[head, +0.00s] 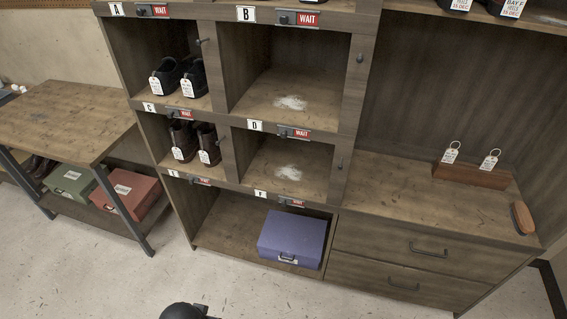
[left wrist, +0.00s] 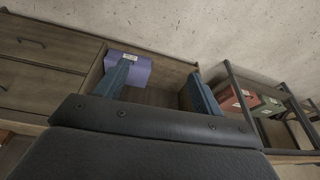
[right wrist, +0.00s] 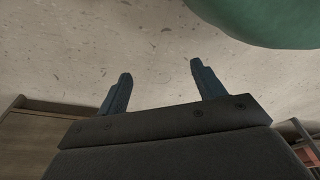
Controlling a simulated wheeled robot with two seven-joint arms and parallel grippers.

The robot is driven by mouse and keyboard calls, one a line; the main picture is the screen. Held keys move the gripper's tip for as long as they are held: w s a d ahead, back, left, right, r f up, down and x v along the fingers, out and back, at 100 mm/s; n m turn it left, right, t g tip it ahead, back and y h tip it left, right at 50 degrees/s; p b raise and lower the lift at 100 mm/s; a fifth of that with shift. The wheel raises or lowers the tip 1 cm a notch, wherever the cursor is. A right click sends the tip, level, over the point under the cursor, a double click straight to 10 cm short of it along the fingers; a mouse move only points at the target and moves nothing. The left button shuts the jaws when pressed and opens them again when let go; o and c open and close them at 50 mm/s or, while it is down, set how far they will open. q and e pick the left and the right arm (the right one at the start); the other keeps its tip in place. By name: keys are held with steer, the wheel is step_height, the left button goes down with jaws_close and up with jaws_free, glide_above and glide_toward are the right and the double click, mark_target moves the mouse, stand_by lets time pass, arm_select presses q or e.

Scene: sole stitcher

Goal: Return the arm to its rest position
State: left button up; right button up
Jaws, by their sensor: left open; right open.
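My left gripper (left wrist: 161,70) is open in the left wrist view, its two blue fingers apart with nothing between them. Beyond it in that view are the cubby unit and a purple box (left wrist: 138,68). My right gripper (right wrist: 160,70) is open and empty in the right wrist view, over bare speckled floor. A green rounded shape (right wrist: 260,15) fills that view's top right; I cannot tell what it is. In the head view neither gripper shows clearly; only a dark part of mine is at the bottom edge.
The cubby unit (head: 345,112) holds dark shoes (head: 180,77) with tags at left; compartments B and D are empty. The purple box (head: 292,240) sits in the bottom bay. A wooden bench (head: 65,115) with green (head: 70,183) and red (head: 128,190) boxes stands left. Floor in front is clear.

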arm_select(q)
step_height(320, 180, down, 27)
steer(key=d+g+b, duration=0.1)
steer(key=b, duration=0.1)
steer(key=s+f, duration=0.4)
steer(key=f, duration=0.5)
steer(key=s+f+b, duration=0.1)
steer(key=s+f, duration=0.2)
steer(key=f, duration=0.7)
steer(key=shift+s+d+f+g+b, duration=0.25)
steer(key=shift+s+g+b, duration=0.05)
steer(key=shift+s, duration=0.05)
arm_select(e)
steer(key=w+a+r, duration=0.3)
steer(key=w+r, duration=0.1)
steer(key=r, duration=0.2)
steer(key=shift+r, duration=0.25)
steer(key=shift+w, duration=0.15)
steer(key=shift+s, duration=0.2)
steer(key=shift+a, duration=0.15)
steer(key=shift+w+d, duration=0.15)
steer(key=shift+d, duration=0.1)
arm_select(q)
steer(key=shift+w, duration=0.1)
arm_select(e)
steer(key=shift+a, duration=0.4)
